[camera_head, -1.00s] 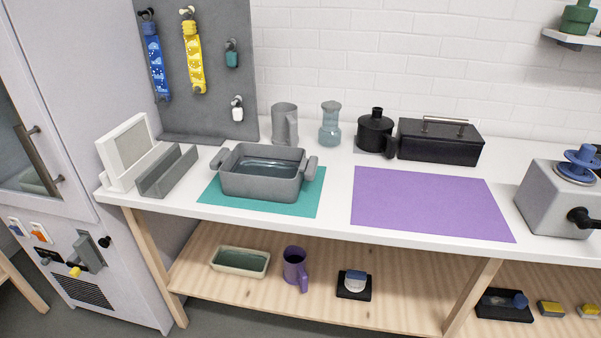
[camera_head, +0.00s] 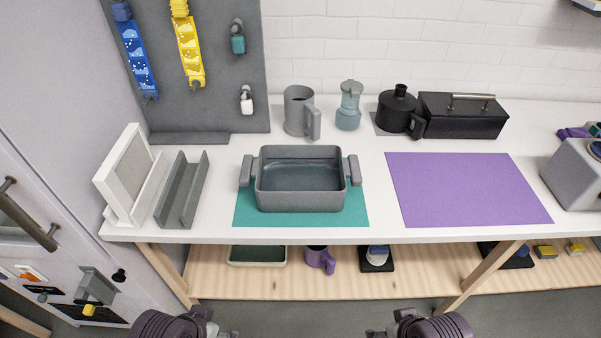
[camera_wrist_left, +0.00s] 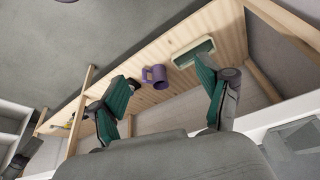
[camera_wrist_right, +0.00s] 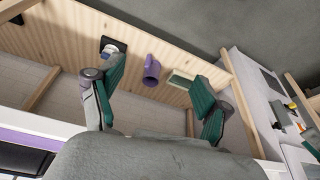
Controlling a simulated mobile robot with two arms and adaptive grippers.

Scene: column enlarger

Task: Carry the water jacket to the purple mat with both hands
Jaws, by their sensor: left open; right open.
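The water jacket, a grey rectangular open basin (camera_head: 300,201) with a handle block at each end, stands upright on a teal mat (camera_head: 350,212) on the white worktop. Bluish liquid shows inside it. The purple mat (camera_head: 466,190) lies flat and bare to its right. My left gripper shows in the left wrist view (camera_wrist_left: 162,75), its green-padded fingers spread and empty. My right gripper in the right wrist view (camera_wrist_right: 155,75) is likewise open and empty. In the head view only parts of both arms show at the bottom edge, in front of the worktop, apart from the basin.
A grey trough (camera_head: 181,190) and a framed panel (camera_head: 128,178) stand left of the teal mat. Behind are a grey mug (camera_head: 298,110), a glass pot (camera_head: 348,106), a black pot (camera_head: 398,112) and a black box (camera_head: 462,118). A grey machine (camera_head: 575,175) stands right of the purple mat.

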